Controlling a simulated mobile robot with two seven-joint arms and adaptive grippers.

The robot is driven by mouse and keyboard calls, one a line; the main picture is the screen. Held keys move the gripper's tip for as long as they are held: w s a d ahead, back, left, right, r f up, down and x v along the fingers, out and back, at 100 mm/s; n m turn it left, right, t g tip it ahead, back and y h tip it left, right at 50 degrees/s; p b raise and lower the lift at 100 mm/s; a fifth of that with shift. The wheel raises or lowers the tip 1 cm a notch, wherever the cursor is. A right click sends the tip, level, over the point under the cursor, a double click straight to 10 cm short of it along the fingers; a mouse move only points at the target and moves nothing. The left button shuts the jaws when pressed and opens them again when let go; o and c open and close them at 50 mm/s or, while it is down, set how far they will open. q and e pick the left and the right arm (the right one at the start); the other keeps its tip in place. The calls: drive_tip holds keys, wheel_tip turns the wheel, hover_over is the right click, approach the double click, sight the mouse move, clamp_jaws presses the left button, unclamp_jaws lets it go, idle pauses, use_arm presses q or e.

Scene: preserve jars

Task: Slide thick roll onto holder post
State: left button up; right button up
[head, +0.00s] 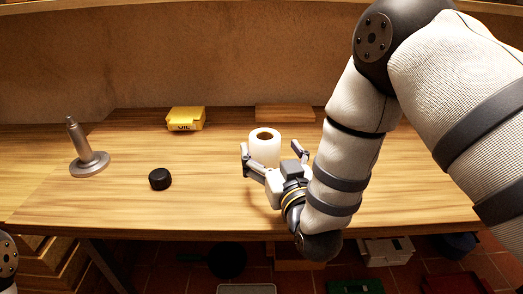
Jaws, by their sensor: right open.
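A thick white roll (264,148) with a brown core stands upright on the wooden table (210,205). A grey metal holder post (76,140) on a round base stands upright at the table's left. It is bare. My right gripper (272,150) is open, with one finger on each side of the roll near the table. I cannot tell whether the fingers touch the roll. The lower part of the roll is partly hidden by the gripper. Of my left arm only a small piece shows at the lower left edge; its gripper is not in view.
A black round cap (160,179) lies between the post and the roll. A yellow box (186,118) and a flat wooden block (284,113) sit at the back near the wall. The table between post and roll is otherwise clear. Several items lie on the floor below.

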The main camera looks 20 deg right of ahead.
sight(264, 138)
drive_tip(key=w, duration=0.5)
drive_tip(key=shift+w+d+f, duration=0.2)
drive_tip(key=shift+w+f, duration=0.05)
drive_tip(key=shift+w, duration=0.35)
drive_tip(key=c, duration=1.3)
